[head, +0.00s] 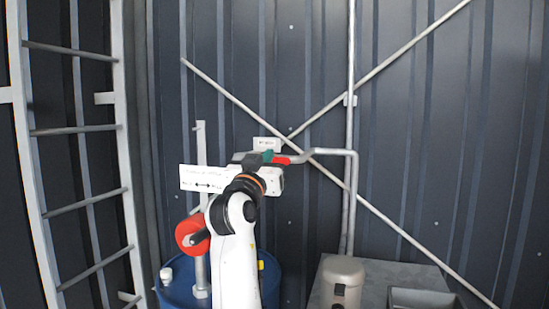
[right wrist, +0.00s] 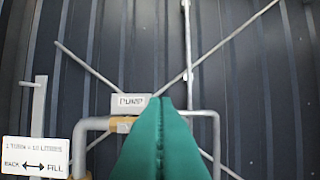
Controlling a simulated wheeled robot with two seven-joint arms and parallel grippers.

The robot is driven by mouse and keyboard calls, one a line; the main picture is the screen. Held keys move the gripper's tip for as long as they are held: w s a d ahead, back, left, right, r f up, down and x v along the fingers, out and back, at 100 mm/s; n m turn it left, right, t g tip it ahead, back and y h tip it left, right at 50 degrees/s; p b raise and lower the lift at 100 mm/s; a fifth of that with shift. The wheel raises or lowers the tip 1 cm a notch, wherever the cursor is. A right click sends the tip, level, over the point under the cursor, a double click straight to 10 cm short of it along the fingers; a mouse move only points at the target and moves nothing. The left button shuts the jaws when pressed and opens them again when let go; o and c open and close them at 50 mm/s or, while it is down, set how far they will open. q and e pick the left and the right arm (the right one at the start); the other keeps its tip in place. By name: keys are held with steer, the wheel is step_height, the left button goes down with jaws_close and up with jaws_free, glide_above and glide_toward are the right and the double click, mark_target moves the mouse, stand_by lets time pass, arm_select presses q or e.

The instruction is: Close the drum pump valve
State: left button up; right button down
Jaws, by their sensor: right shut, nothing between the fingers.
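The drum pump's grey pipe (head: 332,152) runs from behind my right gripper to the right and bends down. A red lever-like part (head: 290,160), perhaps the valve handle, shows just right of the green fingertips of my right gripper (head: 268,157). I cannot tell whether they touch. In the right wrist view the gripper (right wrist: 160,105) is shut and empty, pointing at the pipe run. A brass-coloured fitting (right wrist: 121,125) shows left of the fingers; the valve itself is mostly hidden behind them. The blue drum (head: 178,292) stands below, partly behind my arm. My left gripper is not in view.
A sign with an arrow (head: 201,178) and a small pump label (head: 266,143) are near the gripper. A red round part (head: 190,236) is left of my arm. A ladder (head: 125,165) stands left. A beige container (head: 341,282) sits on a grey surface (head: 395,275) at right.

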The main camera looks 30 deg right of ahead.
step_height(320, 180, up, 4)
steer(key=p, duration=0.4)
glide_above(274, 160)
steer(key=s, duration=0.2)
steer(key=shift+s+a+f, duration=0.1)
steer(key=shift+s+f, duration=0.05)
steer(key=shift+f, duration=1.1)
steer(key=shift+s+a+f, duration=0.1)
steer(key=shift+s+f, duration=0.05)
steer(key=shift+f, duration=1.05)
steer(key=shift+d, duration=0.1)
